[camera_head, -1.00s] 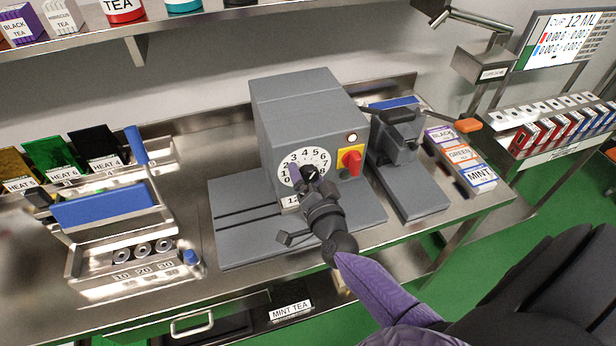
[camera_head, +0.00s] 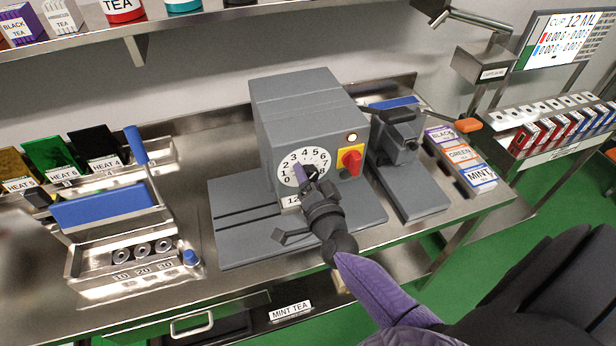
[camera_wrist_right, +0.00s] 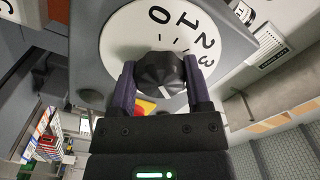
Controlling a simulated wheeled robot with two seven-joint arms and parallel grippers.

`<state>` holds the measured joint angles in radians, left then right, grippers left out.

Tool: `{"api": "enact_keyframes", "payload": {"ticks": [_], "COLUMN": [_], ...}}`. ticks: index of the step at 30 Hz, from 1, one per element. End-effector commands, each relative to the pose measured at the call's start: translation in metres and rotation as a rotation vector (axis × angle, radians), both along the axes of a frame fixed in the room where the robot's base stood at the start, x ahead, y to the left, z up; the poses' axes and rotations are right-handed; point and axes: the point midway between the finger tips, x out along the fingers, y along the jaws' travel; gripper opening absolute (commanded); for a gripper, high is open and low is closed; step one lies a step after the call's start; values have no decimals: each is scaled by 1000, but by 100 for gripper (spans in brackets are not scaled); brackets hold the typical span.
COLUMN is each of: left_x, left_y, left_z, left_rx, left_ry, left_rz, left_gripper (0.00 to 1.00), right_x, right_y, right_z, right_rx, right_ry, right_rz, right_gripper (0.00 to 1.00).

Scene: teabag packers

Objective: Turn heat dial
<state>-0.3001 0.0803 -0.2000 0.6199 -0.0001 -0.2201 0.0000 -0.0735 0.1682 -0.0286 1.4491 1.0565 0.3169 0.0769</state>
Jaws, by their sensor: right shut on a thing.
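The heat dial is a black knob on a round white numbered face (camera_head: 316,158) on the front of a grey machine (camera_head: 300,105). In the right wrist view the black knob (camera_wrist_right: 161,72) sits between the two purple fingers of my right gripper (camera_wrist_right: 163,85), which is shut on it. The numbers 0 to 3 show on the face (camera_wrist_right: 130,40) there. In the head view my right gripper (camera_head: 307,174) covers part of the knob, so the pointer setting is hard to read. My left gripper does not show clearly; only a blurred grey shape is at the left edge.
A red switch on a yellow plate (camera_head: 349,161) and a lit lamp (camera_head: 352,137) are right of the dial. A sealer with a blue bar (camera_head: 103,204) stands left. A grey device with an orange-tipped lever (camera_head: 468,125) and tea boxes (camera_head: 461,158) stand right.

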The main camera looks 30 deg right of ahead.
Motion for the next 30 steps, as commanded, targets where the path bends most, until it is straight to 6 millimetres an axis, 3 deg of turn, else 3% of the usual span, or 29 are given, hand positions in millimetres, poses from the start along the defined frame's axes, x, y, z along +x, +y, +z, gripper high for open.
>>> {"api": "enact_keyframes", "payload": {"ticks": [15, 30], "left_x": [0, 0], "left_y": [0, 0], "left_z": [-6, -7], "left_rx": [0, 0], "left_ry": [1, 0], "left_rz": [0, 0], "left_gripper": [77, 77], "right_x": [0, 0], "right_y": [1, 1], "right_z": [-1, 0], "right_rx": [298, 361], "right_ry": [-69, -84], "right_rz": [1, 1], "right_gripper": [4, 4]}}
